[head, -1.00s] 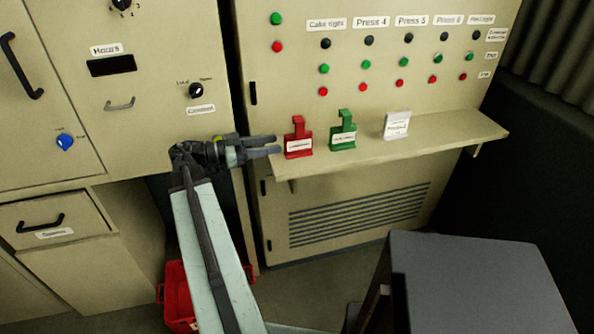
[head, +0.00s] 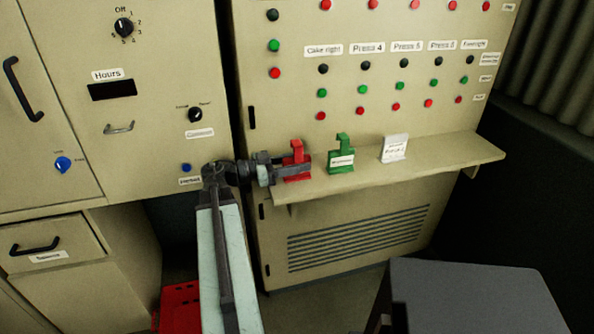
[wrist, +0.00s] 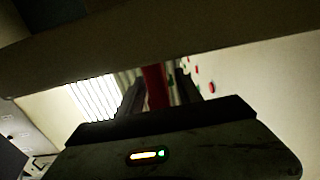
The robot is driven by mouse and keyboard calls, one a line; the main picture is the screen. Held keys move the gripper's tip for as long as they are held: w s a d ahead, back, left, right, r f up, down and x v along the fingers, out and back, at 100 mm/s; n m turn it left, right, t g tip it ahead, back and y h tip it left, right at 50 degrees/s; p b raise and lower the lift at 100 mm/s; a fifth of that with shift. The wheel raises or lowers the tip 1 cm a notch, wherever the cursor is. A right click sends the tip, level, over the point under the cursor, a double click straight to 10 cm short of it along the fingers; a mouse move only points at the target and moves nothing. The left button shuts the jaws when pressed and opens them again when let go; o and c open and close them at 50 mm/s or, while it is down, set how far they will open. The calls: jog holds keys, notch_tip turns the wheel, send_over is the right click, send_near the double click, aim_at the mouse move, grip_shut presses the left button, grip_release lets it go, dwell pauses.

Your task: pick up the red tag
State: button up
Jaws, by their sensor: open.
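The red tag (head: 297,148) stands upright at the left end of the narrow shelf (head: 430,163) in the head view. My gripper (head: 290,160) reaches it from the left, with its fingers at the tag's mid-height and covering part of it. In the wrist view the red tag (wrist: 155,86) shows as a red strip between the two dark fingers of my gripper (wrist: 158,90). The fingers are open, with the tag between them. Whether either finger touches it I cannot tell.
A green tag (head: 341,158) stands just right of the red one, and a white tag (head: 394,148) further right. The button panel (head: 420,75) rises behind the shelf. A dark grey box top (head: 480,300) is at front right. A red crate (head: 178,308) is on the floor.

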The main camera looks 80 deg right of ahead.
aim_at(297, 143)
grip_shut()
notch_tip(297, 143, up, 10)
jog(key=p, duration=1)
jog(key=shift+r, duration=0.15)
